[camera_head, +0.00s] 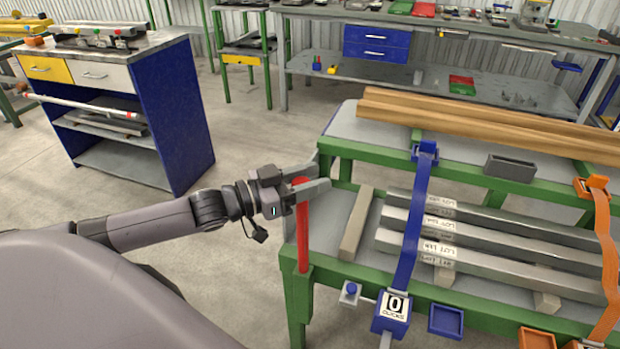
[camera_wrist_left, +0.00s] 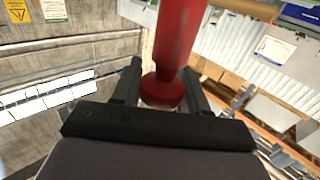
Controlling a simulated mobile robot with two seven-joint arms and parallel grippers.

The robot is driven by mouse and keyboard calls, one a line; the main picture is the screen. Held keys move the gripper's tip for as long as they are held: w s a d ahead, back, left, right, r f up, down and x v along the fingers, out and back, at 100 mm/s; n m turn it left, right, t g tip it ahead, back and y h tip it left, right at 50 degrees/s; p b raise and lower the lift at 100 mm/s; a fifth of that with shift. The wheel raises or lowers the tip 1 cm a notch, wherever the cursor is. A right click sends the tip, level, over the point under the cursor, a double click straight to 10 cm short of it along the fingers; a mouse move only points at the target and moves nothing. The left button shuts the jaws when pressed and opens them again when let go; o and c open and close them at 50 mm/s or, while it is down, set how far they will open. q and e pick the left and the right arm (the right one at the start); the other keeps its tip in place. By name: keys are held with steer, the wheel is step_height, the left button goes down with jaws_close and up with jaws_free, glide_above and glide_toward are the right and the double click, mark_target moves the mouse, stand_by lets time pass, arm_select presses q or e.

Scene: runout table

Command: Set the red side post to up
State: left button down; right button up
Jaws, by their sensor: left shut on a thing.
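The red side post (camera_head: 303,232) stands upright at the near left corner of the green-framed runout table (camera_head: 370,268). My left gripper (camera_head: 308,186) is at the post's top end, with its fingers on either side of it, shut on it. In the left wrist view the red post (camera_wrist_left: 176,45) runs between the two dark fingers (camera_wrist_left: 162,88), and its wider round end lies between them. My right gripper is not in view.
Metal bars (camera_head: 470,232) lie on wooden spacers on the table, under a blue strap (camera_head: 415,215) and an orange strap (camera_head: 605,240). Wooden beams (camera_head: 490,122) lie along the back. A blue cabinet (camera_head: 180,110) stands at the left, with open floor between.

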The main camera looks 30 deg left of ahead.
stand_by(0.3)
arm_select(q)
steer(key=c, duration=0.7)
jaws_free()
steer(key=shift+s+a, duration=0.1)
steer(key=shift+v, duration=3.45)
